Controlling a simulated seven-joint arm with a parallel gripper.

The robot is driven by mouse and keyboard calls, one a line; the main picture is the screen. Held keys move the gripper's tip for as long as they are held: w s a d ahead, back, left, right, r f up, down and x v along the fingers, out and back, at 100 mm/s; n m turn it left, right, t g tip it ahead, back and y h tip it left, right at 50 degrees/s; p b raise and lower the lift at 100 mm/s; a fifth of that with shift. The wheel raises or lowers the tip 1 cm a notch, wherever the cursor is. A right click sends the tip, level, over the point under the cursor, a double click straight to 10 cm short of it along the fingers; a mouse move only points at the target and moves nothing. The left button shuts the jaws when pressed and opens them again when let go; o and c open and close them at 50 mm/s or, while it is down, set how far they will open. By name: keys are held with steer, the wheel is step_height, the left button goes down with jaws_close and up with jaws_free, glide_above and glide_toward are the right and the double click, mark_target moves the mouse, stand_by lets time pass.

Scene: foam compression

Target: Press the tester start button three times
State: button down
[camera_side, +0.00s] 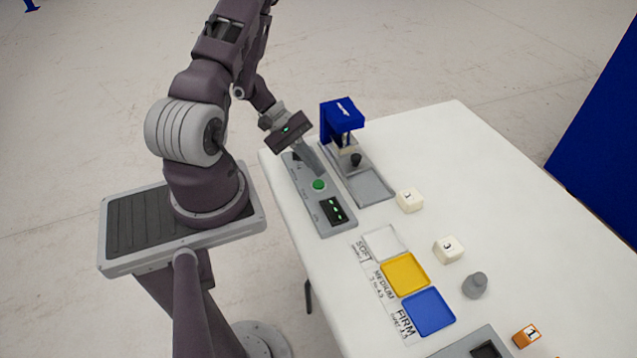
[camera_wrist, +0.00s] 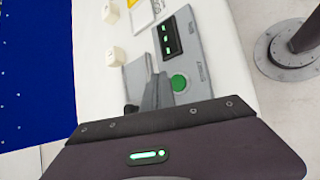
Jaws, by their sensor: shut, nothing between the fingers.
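The green start button (camera_side: 319,185) sits on a grey control panel (camera_side: 302,183) near the table's left edge. It also shows in the wrist view (camera_wrist: 179,83), just right of my fingers. A dark display with green digits (camera_side: 333,209) is on the same panel. My gripper (camera_side: 321,171) is shut and empty, its fingertips pointing down close to the button. In the wrist view the gripper (camera_wrist: 161,78) has its fingertips beside the button; the button is uncovered. I cannot tell how high the tips are above the panel. The blue tester press (camera_side: 342,116) stands behind the panel.
White numbered foam cubes (camera_side: 409,200) and (camera_side: 449,250) lie on the table. White, yellow (camera_side: 405,273) and blue (camera_side: 429,312) trays sit by SOFT, MEDIUM and FIRM labels. A grey weight (camera_side: 475,285) and an orange block (camera_side: 527,335) are near the front right.

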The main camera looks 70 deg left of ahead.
mark_target(317, 182)
steer(key=shift+r, duration=1.9)
steer(key=shift+w+d+r, duration=0.1)
steer(key=shift+w+r, duration=0.05)
steer(key=shift+r, duration=0.1)
steer(key=w+d+r+m+g, duration=0.2)
steer(key=d+r+m+g, duration=0.2)
steer(key=d+r+m, duration=0.85)
steer(key=s+d+r+m+t+y, duration=0.2)
steer(key=s+d+r+y, duration=0.1)
steer(key=s+r, duration=0.3)
steer(key=s+d+r+m+t+y, duration=0.1)
steer(key=s+d+r+t+y, duration=0.1)
steer(key=s+r, duration=0.4)
step_height(317, 182, up, 3)
steer(key=shift+d+r+m+y, duration=0.1)
steer(key=shift+d+m+y, duration=0.25)
steer(key=shift+d+y, duration=0.6)
